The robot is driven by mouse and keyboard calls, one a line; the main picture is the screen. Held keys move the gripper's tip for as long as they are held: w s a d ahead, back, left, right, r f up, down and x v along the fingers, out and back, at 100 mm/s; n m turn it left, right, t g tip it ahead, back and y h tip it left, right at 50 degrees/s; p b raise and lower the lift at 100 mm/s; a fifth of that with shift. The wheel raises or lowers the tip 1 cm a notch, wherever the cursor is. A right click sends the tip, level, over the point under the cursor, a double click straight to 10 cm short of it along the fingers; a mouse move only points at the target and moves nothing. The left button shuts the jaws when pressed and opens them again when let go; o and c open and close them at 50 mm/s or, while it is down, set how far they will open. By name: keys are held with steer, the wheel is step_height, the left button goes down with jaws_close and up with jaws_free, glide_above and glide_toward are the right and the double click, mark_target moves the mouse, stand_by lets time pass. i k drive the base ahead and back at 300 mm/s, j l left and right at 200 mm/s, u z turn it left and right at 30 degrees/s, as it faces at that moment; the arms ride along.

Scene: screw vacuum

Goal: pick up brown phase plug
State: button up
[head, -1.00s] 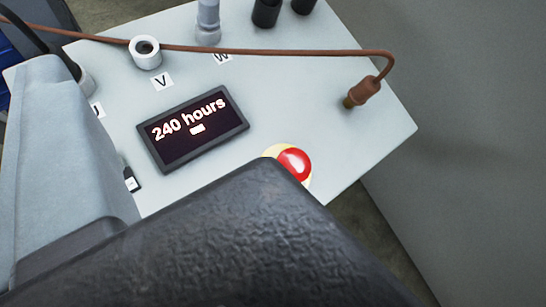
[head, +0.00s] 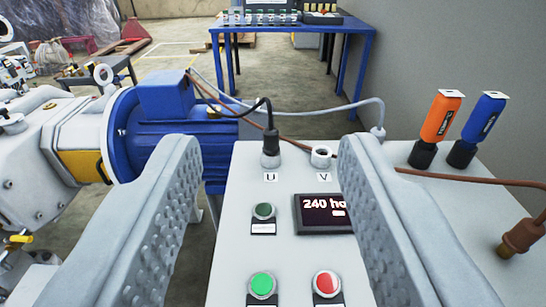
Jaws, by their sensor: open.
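The brown phase plug (head: 523,236) lies on the right side of the grey control box top (head: 238,240), at the right edge of the picture. Its brown cable (head: 440,177) runs left from it, behind my right finger, towards the blue motor. My gripper (head: 265,160) is open and empty, its two grey fingers spread wide over the box. The plug is to the right of the right finger, apart from it. The V socket (head: 321,156) is empty. A black plug (head: 270,148) stands in the U socket. The W socket is hidden behind my right finger.
Orange (head: 440,118) and blue (head: 484,118) padlock-like tools stand upright in black holders at the box's back right. A display (head: 322,214), green button (head: 262,285) and red button (head: 327,283) are between the fingers. The blue motor (head: 165,125) is behind left; a wall is right.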

mark_target(520, 240)
steer(key=z, duration=1.1)
steer(key=k+j, duration=0.15)
steer(key=k+j+u, duration=0.1)
steer(key=j, duration=0.3)
steer(key=k, duration=0.05)
